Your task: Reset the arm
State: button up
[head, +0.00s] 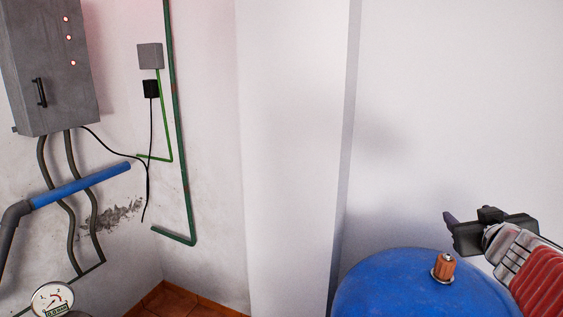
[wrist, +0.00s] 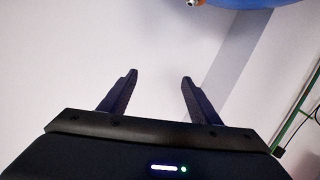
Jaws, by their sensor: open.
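My gripper (head: 462,230) shows at the right of the head view, in front of the white wall and above the right part of a blue rounded tank. In the wrist view my gripper (wrist: 158,82) has its two dark fingers spread apart, with only pale wall between them. It is open and holds nothing. My red arm link runs from it to the lower right corner of the head view. No paint tins show in either view.
The blue tank (head: 400,285) with an orange-brown fitting (head: 444,266) on top stands below my gripper. A grey cabinet (head: 50,65), a blue pipe (head: 80,186), a green pipe (head: 176,120) and a gauge (head: 52,299) are at the left. The wall's middle is bare.

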jog(key=s+a+f+g+y, duration=0.1)
jog(key=s+a+f+g, duration=0.1)
jog(key=s+a+f, duration=0.3)
jog(key=s+a+f+g+y, duration=0.2)
jog(key=s+a+f, duration=0.3)
jog(key=s+a, duration=0.3)
jog(key=s+a+f+g+y, duration=0.2)
jog(key=s+a+f+g, duration=0.2)
jog(key=a, duration=0.9)
jog(key=s+f, duration=0.1)
jog(key=s, duration=0.2)
jog(key=shift+a+f, duration=0.2)
jog(key=shift+f, duration=0.1)
jog(key=shift+c, duration=0.5)
